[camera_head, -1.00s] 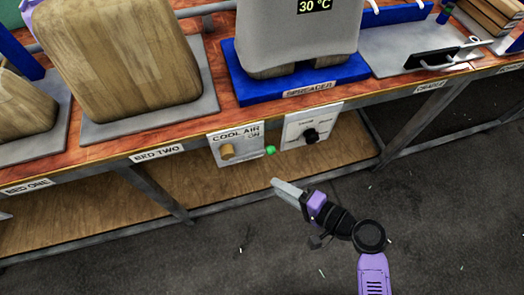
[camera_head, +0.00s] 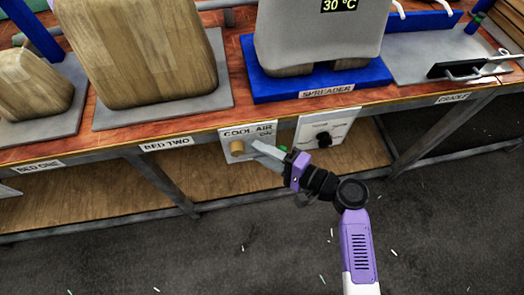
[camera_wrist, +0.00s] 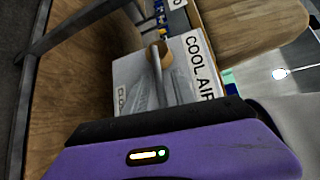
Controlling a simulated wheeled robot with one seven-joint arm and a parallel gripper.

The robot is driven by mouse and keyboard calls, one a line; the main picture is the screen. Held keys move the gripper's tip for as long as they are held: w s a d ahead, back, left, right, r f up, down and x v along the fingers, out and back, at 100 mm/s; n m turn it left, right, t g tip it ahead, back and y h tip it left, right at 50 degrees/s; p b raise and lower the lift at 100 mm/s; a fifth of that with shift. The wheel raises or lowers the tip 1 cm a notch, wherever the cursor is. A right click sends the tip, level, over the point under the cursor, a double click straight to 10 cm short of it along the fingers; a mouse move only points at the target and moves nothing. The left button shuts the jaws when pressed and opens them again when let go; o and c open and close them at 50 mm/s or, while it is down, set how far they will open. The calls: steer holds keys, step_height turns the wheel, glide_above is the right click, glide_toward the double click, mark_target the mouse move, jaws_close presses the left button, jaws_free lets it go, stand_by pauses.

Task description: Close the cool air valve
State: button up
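The cool air valve is a round tan knob (camera_head: 237,147) on a white panel (camera_head: 232,131) marked COOL AIR, under the table edge. In the wrist view the knob (camera_wrist: 158,52) and the sideways COOL AIR lettering lie just beyond the grey fingers. My gripper (camera_head: 257,147) is just right of the knob in the head view, its grey fingers pointing at it and covering part of the panel. I cannot tell whether the fingers touch the knob, nor how wide they are apart.
A second white panel (camera_head: 327,128) with a black knob (camera_head: 324,140) is close to the right of my gripper. The tabletop edge overhangs the panels, with a wooden shelf (camera_head: 100,183) below. Open floor lies in front.

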steer(key=shift+w+a, duration=0.1)
steer(key=shift+a, duration=0.05)
jaws_close()
stand_by(1.4)
